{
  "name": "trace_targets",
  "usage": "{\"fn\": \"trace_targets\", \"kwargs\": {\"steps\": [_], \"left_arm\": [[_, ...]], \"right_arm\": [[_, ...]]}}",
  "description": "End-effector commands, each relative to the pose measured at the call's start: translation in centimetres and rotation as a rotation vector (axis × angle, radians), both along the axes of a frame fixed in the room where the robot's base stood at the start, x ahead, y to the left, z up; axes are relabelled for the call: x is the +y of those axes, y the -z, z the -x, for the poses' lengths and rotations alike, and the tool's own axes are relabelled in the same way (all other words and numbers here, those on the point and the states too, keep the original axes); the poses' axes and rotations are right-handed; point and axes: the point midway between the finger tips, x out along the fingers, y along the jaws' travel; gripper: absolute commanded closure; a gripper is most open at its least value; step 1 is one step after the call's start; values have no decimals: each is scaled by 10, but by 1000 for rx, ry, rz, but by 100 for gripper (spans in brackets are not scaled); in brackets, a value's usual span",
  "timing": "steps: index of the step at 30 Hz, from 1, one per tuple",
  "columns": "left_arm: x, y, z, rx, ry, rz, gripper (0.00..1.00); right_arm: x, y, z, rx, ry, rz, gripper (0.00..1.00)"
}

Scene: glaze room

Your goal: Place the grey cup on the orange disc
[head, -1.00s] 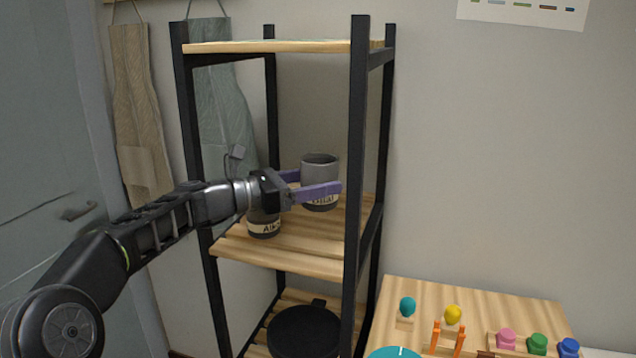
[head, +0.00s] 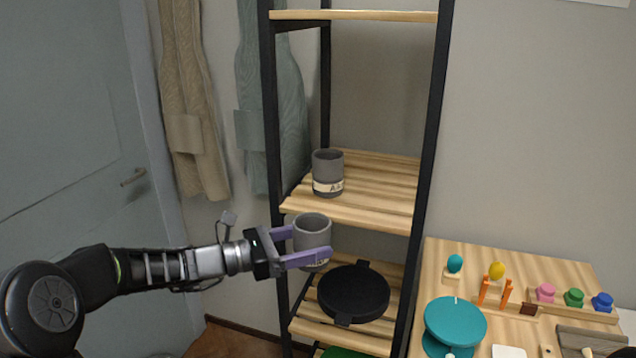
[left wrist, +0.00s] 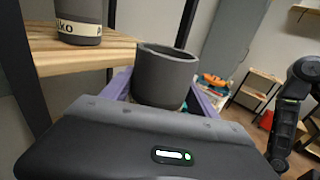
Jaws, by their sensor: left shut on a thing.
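A grey cup (head: 311,236) with a pale label low on its side is held upright between the purple fingers of my left gripper (head: 305,247). It is off the shelf, in front of the rack below the middle shelf's front edge. In the left wrist view the grey cup (left wrist: 165,75) sits between the fingers, its lower part hidden by the gripper body. A second dark grey cup (head: 327,168) with a label stands on the middle shelf. I see no orange disc in the head view. My right gripper is not in view.
A black rack post (head: 430,130) and the middle shelf (head: 380,205) are close to the held cup. A round black pan-like thing (head: 354,290) lies on the lower shelf. At right a wooden table (head: 440,265) holds a teal stand (head: 455,322) and several small coloured items.

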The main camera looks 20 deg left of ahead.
Motion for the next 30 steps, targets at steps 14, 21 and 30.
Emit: {"fn": "trace_targets", "kwargs": {"steps": [14,21,30], "left_arm": [[8,200,127,0,13,27,85],[8,201,129,-10,16,20,85],[8,201,128,-10,17,17,85]], "right_arm": [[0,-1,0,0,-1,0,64],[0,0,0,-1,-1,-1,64],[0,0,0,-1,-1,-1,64]]}}
